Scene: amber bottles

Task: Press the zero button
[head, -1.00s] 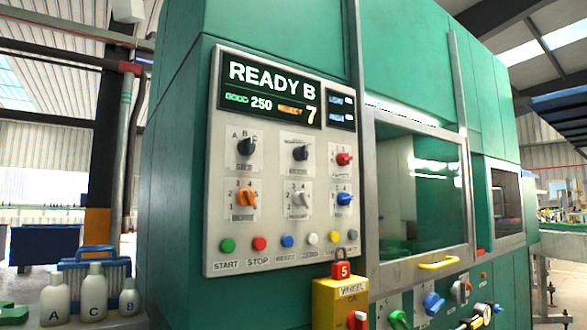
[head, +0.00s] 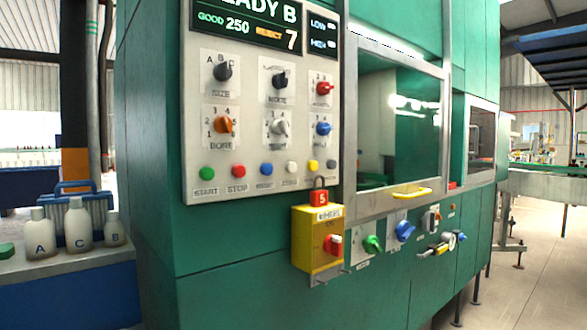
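The control panel (head: 262,130) is a light grey plate on the green machine, in the middle of the head view. Along its bottom runs a row of round buttons. The green start button (head: 208,172), the red stop button (head: 239,171) and a blue button (head: 266,169) come first from the left. The white zero button (head: 292,167) is to the right of the blue one; its label is blurred now. A yellow button (head: 313,165) and a dark button (head: 331,164) follow. Neither of my grippers is in view.
A yellow box (head: 311,248) with a red switch and a red padlock (head: 320,196) hangs just below the panel's right end. A yellow door handle (head: 411,192) and several coloured knobs stick out further right. Labelled bottles (head: 78,226) stand on a bench at left.

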